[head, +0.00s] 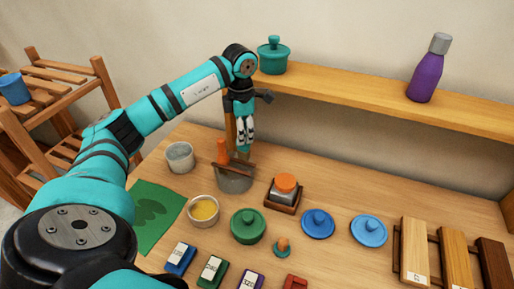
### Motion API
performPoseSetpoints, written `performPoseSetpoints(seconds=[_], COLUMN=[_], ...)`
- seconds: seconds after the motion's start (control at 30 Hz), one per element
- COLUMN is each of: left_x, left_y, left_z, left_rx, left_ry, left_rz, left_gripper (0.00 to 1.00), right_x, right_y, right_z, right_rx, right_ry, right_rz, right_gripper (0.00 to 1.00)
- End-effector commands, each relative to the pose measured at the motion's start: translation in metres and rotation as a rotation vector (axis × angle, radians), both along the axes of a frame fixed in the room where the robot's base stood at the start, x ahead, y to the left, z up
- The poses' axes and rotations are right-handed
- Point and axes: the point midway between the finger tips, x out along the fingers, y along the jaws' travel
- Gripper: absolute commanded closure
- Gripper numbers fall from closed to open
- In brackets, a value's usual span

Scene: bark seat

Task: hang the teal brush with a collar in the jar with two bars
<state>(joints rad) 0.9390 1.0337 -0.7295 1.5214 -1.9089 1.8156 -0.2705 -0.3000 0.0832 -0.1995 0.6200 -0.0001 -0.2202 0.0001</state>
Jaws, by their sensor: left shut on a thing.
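The grey jar (235,183) stands on the workbench, with dark bars (230,167) across its mouth. My left gripper (243,143) points down just above the jar and is shut on the teal brush (243,149). Only a small teal part of the brush shows below the fingertips; its collar and bristles cannot be made out. I cannot tell whether the brush touches the bars. An orange handle (221,150) stands up at the jar's left side, close to the gripper. My right gripper is out of view.
A grey cup (180,157) and a yellow-filled bowl (203,210) stand nearby. An orange-lidded jar (285,187) sits in a brown tray to the right. A shelf (380,106) runs behind, bearing a teal pot (273,56) and purple bottle (427,75).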

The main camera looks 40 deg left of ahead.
Motion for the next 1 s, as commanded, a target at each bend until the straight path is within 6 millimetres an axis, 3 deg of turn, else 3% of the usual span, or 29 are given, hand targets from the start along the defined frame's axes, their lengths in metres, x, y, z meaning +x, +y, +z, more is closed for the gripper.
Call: performPoseSetpoints(seconds=[0.13,0.37,1.0], left_x=[0.001,0.001,0.001], left_y=[0.010,0.011,0.010], left_z=[0.002,-0.008,-0.071], left_rx=[-0.010,-0.011,-0.011], left_ry=[0.008,0.009,0.010], left_rz=[0.100,0.106,0.102], left_gripper=[1.00,1.00,1.00], right_x=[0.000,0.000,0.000], right_y=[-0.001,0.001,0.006], right_z=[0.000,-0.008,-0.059], right_rx=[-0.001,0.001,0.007], right_ry=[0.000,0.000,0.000], right_rz=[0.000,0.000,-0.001], right_gripper=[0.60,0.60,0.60])
